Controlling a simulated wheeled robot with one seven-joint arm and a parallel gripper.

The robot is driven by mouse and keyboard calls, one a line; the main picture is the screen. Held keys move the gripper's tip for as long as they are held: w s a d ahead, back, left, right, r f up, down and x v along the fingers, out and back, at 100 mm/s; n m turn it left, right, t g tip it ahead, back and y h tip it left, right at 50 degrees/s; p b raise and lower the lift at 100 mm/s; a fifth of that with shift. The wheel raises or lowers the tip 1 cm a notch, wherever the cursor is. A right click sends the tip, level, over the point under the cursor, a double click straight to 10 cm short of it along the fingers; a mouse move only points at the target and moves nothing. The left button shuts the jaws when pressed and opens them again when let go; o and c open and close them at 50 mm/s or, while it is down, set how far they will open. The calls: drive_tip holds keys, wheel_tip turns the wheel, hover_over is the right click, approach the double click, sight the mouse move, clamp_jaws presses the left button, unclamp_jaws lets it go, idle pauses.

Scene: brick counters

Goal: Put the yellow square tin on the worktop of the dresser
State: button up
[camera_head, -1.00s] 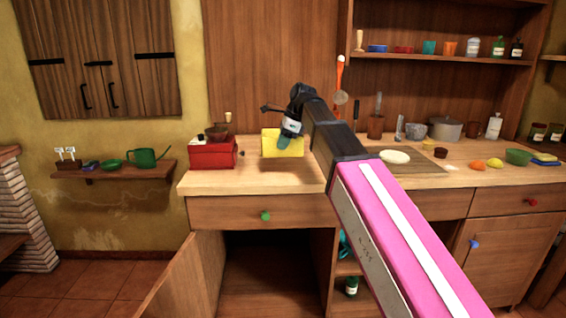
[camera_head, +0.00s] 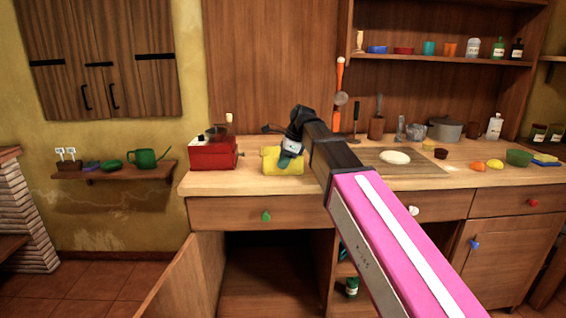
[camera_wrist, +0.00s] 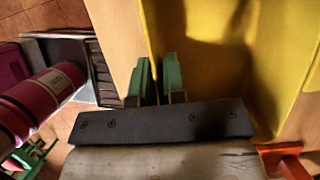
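The yellow square tin (camera_head: 284,167) is at the left part of the dresser's pale wooden worktop (camera_head: 340,178), just right of the red box-shaped grinder. It looks upright, low over or on the worktop; I cannot tell whether its base touches. My gripper (camera_head: 287,157) is at the tin's upper side. In the wrist view the green fingertips (camera_wrist: 158,75) stand close together, with the edge of the tin's yellow wall (camera_wrist: 230,60) between them. One finger is outside the wall and the other is over the tin's inside. The tin's far side is partly hidden by my gripper.
The red grinder (camera_head: 212,154) stands close left of the tin. A cupboard door (camera_head: 185,280) stands open below the worktop.

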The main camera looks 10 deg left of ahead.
drive_tip(key=shift+o, duration=0.9)
drive_tip(key=shift+r, duration=0.2)
drive_tip(key=v, duration=1.2)
drive_tip(key=shift+f, duration=0.1)
